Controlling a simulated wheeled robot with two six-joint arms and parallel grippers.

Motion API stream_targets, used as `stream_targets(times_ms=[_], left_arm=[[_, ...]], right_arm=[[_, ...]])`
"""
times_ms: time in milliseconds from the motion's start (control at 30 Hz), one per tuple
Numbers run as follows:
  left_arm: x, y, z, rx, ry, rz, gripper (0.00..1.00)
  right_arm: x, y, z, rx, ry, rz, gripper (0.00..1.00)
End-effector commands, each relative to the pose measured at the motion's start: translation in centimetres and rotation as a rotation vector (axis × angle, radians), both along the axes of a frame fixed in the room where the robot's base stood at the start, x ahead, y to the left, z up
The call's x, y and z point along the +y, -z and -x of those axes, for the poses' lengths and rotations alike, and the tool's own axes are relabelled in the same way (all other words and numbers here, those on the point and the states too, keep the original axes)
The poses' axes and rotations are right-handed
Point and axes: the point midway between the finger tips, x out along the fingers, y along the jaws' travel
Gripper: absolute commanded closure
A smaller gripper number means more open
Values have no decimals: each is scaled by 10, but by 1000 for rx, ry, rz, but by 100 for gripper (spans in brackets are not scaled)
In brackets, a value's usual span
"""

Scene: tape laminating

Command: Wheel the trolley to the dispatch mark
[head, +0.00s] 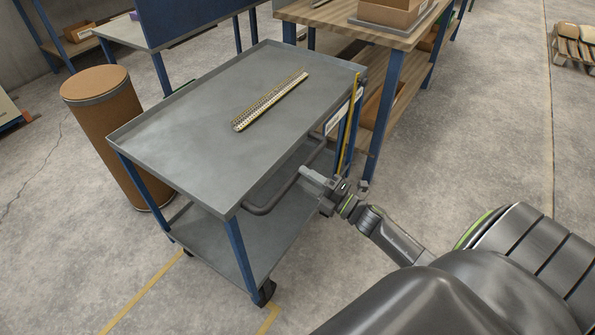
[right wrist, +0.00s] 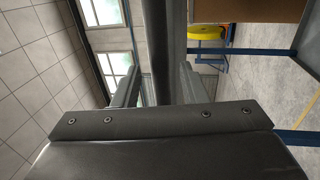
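The trolley (head: 165,145) has a grey top tray, a lower shelf, blue legs and dark casters. Its dark handle bar (head: 262,208) runs along the side nearest me. My right gripper (head: 309,175) is at this handle. In the right wrist view the handle bar (right wrist: 164,45) passes between the two fingers, with a thin gap visible on its left side, so the fingers look open around it. My left gripper is not in view. Yellow floor lines (head: 143,291) show beside and under the trolley; I cannot tell whether any is the dispatch mark.
A perforated brass-coloured strip (head: 270,101) lies on the trolley top. A brown drum (head: 108,125) stands close to the trolley's left. A wooden workbench (head: 335,16) with blue legs stands close behind it. The floor at right is open, with a yellow line (head: 549,130) and a pallet (head: 574,45).

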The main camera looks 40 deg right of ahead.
Motion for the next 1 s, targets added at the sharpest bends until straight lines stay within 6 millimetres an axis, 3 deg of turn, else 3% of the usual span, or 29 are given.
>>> stream_targets(times_ms=[200, 567, 867, 1000], left_arm=[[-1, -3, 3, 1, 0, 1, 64], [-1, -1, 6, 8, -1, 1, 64], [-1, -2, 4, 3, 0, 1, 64], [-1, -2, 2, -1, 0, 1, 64]], right_arm=[[10, -5, -23, -1, 0, -1, 61], [11, -6, -28, 1, 0, 0, 61], [11, -6, -27, 0, 0, 0, 99], [11, -6, -27, 0, 0, 0, 100]])
